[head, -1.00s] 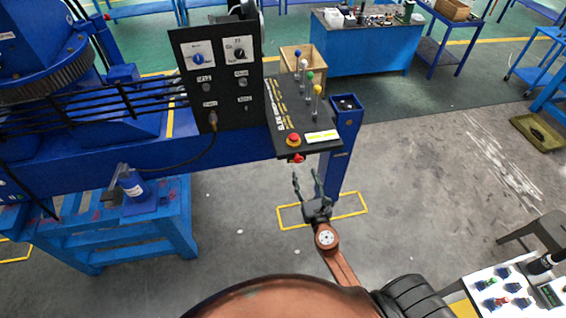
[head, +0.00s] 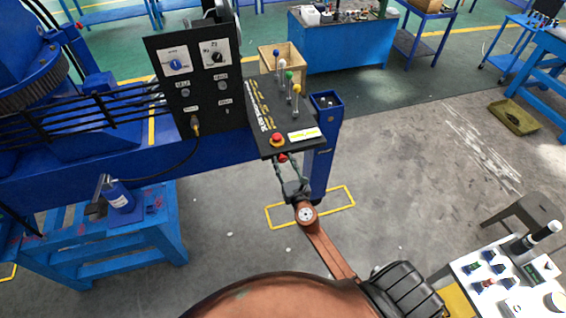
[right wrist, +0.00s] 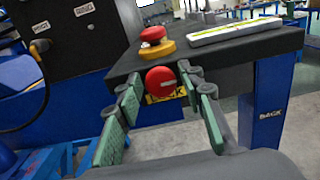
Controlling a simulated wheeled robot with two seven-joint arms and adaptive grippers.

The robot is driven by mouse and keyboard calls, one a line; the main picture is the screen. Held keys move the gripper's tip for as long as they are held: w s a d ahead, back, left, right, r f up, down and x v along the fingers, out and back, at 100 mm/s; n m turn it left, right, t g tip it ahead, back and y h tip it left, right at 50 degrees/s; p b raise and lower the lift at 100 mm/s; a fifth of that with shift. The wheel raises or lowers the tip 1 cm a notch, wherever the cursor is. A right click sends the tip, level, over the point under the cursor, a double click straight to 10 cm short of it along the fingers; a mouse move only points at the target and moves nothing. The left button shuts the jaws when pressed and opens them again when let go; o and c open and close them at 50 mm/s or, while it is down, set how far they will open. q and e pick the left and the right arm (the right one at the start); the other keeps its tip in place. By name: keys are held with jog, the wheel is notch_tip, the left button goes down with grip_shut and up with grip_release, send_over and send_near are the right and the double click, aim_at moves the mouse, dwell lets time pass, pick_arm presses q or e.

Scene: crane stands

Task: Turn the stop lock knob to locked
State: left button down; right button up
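The stop lock knob is the round red knob (right wrist: 160,82) on the front edge of the black control box (head: 288,133), with a yellow label behind it. In the head view the knob (head: 282,158) is small, just under the box's edge. A red mushroom button on a yellow base (right wrist: 153,40) sits above it on the box top. My right gripper (head: 290,170) is open, its fingers pointing up at the knob. In the right wrist view the green-padded fingers (right wrist: 160,92) stand on either side of the knob; I cannot tell whether they touch it. My left gripper is not in view.
Several colored-ball levers (head: 288,85) stand on the control box. A black upright panel with dials (head: 195,75) is to its left. A blue post (head: 320,150) stands close behind my right gripper. A blue stand (head: 95,240) is at left.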

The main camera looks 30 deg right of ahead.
jog(key=c, duration=0.8)
jog(key=shift+a, duration=0.1)
jog(key=shift+c, duration=0.2)
jog(key=m+b, duration=0.1)
jog(key=m, duration=0.1)
jog(key=shift+f+m, duration=0.1)
jog(key=shift+m, duration=0.3)
jog(key=m+b, duration=0.1)
jog(key=m, duration=0.3)
jog(key=shift+m+b, duration=0.3)
jog(key=shift+b, duration=0.1)
jog(key=m, duration=0.2)
jog(key=m+b, duration=0.1)
jog(key=m, duration=0.2)
jog(key=shift+d+m, duration=0.25)
jog(key=shift+m, duration=0.05)
jog(key=m, duration=0.4)
jog(key=shift+f+m+b, duration=0.1)
jog(key=shift+m+b, duration=0.2)
jog(key=shift+b, duration=0.1)
jog(key=shift+m, duration=0.3)
